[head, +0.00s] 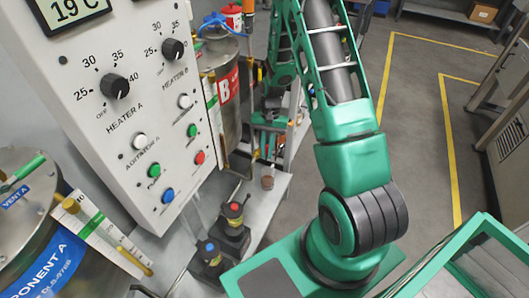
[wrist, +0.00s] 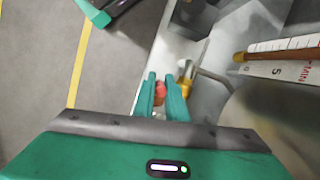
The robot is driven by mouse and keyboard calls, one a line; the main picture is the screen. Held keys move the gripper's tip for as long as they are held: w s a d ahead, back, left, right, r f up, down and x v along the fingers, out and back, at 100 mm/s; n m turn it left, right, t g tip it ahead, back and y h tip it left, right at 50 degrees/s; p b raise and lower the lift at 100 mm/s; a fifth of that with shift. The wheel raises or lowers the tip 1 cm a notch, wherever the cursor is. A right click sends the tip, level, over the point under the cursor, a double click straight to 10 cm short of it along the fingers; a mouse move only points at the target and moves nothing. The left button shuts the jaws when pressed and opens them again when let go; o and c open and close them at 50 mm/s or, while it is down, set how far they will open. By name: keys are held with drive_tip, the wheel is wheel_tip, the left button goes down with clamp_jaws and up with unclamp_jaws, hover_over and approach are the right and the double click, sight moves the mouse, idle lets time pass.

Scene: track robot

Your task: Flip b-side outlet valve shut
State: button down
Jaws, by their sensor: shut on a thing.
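My gripper (head: 265,150) is beside the lower part of tank B (head: 228,112), behind the control panel in the head view. In the wrist view, the two green fingers of my gripper (wrist: 162,96) are shut on a small red piece (wrist: 160,90), which looks like the handle of the B-side outlet valve. A yellow brass-coloured fitting (wrist: 185,75) is just right of the fingers. The fingers hide much of the handle, so its exact angle cannot be told.
The control panel (head: 120,130) stands left of my arm, with tank A (head: 28,175) in front of it. Pumps with a red cap (head: 234,206) and a blue cap (head: 207,246) stand on the grey bench. A sight scale (wrist: 285,58) is right in the wrist view. Floor at right is open.

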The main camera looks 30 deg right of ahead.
drive_tip(key=c, duration=2.1)
unclamp_jaws()
drive_tip(key=v, duration=1)
drive_tip(key=shift+w+d+r, duration=0.1)
drive_tip(key=shift+w+r, duration=0.05)
drive_tip(key=shift+r, duration=0.15)
